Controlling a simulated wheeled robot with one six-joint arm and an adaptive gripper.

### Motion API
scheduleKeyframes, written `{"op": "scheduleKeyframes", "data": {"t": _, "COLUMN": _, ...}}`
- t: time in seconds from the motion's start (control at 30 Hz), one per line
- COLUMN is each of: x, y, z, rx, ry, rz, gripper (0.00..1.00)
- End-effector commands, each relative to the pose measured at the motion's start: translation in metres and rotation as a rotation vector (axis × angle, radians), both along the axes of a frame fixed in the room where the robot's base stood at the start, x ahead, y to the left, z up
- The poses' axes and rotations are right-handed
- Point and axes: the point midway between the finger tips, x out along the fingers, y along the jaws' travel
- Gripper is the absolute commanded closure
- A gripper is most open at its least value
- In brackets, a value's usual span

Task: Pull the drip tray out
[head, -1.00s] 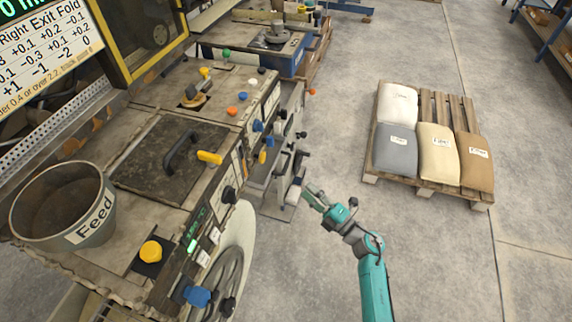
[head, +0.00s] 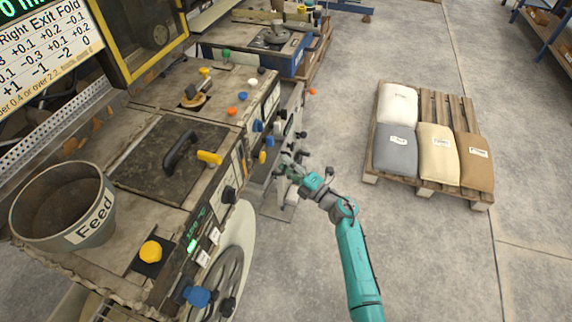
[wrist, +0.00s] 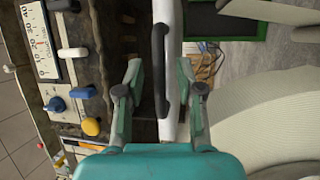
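In the wrist view, the pale front panel (wrist: 169,125) of what looks like the drip tray runs between my fingers, with a black bar handle (wrist: 158,70) on it. My gripper (wrist: 159,80) is open, one finger on each side of the handle and panel. Gaps show on both sides. In the head view, my gripper (head: 288,166) is at the side of the machine, low by its grey lower parts. The tray is small there and partly covered by the arm, so I cannot tell how far out it stands.
A yellow knob (wrist: 91,126) and a blue knob (wrist: 56,104) are left of my gripper in the wrist view. A large pale rounded body (wrist: 265,110) is close on the right. Open floor (head: 310,260) lies around my arm. A pallet (head: 427,189) with sacks stands to the right.

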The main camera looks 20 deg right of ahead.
Motion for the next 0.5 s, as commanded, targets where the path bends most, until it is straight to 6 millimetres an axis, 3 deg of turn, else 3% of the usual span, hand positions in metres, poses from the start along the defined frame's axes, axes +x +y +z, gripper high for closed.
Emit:
{"op": "scheduleKeyframes", "data": {"t": 0.37, "x": 0.0048, "y": 0.0029, "z": 0.0007, "rx": 0.0, "ry": 0.0, "rz": 0.0, "gripper": 0.63}}
{"op": "scheduleKeyframes", "data": {"t": 0.5, "x": 0.0047, "y": 0.0028, "z": 0.0007, "rx": 0.0, "ry": 0.0, "rz": 0.0, "gripper": 0.96}}
